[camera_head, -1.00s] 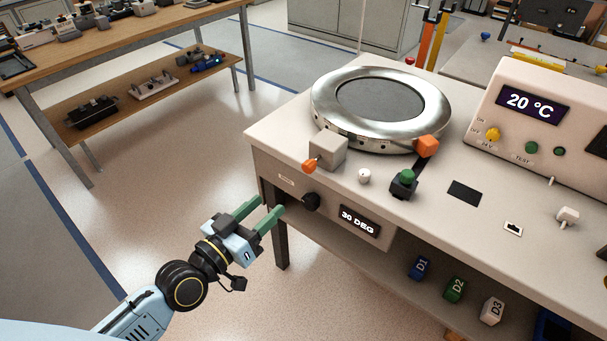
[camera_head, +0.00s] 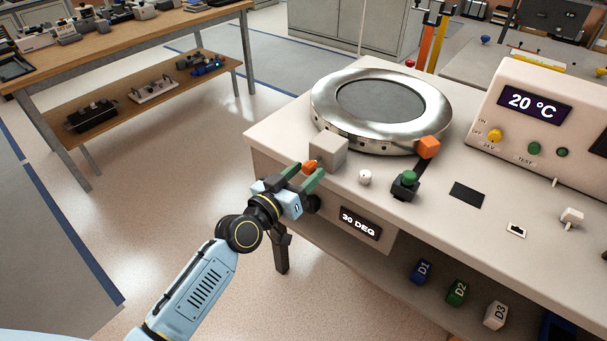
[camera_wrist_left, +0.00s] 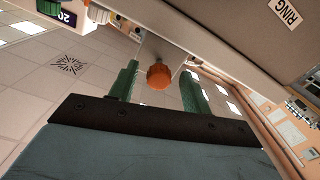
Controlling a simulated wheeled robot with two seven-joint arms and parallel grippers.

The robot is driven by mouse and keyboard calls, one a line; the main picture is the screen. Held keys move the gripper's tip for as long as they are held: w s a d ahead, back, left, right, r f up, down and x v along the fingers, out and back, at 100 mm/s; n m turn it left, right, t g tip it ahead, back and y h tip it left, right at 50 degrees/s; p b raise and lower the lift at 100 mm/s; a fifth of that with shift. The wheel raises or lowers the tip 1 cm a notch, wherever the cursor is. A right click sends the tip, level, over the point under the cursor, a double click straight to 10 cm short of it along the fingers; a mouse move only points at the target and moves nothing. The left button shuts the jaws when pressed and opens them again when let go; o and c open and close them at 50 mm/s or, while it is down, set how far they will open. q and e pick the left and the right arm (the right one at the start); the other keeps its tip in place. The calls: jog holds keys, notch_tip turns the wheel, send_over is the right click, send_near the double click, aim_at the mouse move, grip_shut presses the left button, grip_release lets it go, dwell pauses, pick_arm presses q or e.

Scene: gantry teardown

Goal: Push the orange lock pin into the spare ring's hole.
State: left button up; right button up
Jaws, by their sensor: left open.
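The orange lock pin (camera_head: 309,167) sticks out of the near-left side of a grey block (camera_head: 328,149) beside the steel ring (camera_head: 380,103). In the left wrist view the pin's orange knob (camera_wrist_left: 159,76) shows between my green fingers. My left gripper (camera_head: 306,174) is open, its fingers on either side of the knob, with no visible contact. The ring's hole that the pin goes into is hidden by the block. My right gripper is not in view.
A white knob (camera_head: 365,177) and a green button (camera_head: 409,178) stand on the bench top (camera_head: 450,220). A black knob (camera_head: 313,203) is on the bench front, close to my left gripper. A wooden table (camera_head: 130,35) stands at the back left.

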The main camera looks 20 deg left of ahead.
pick_arm(q)
jog(key=shift+c, duration=0.2)
grip_shut()
jog(key=shift+w, duration=0.15)
jog(key=x, duration=0.2)
jog(key=shift+w+d, duration=0.1)
jog(key=shift+w, duration=0.15)
jog(key=shift+r, duration=0.1)
jog(key=shift+o, duration=0.2)
grip_release()
jog(key=shift+w+d, duration=0.1)
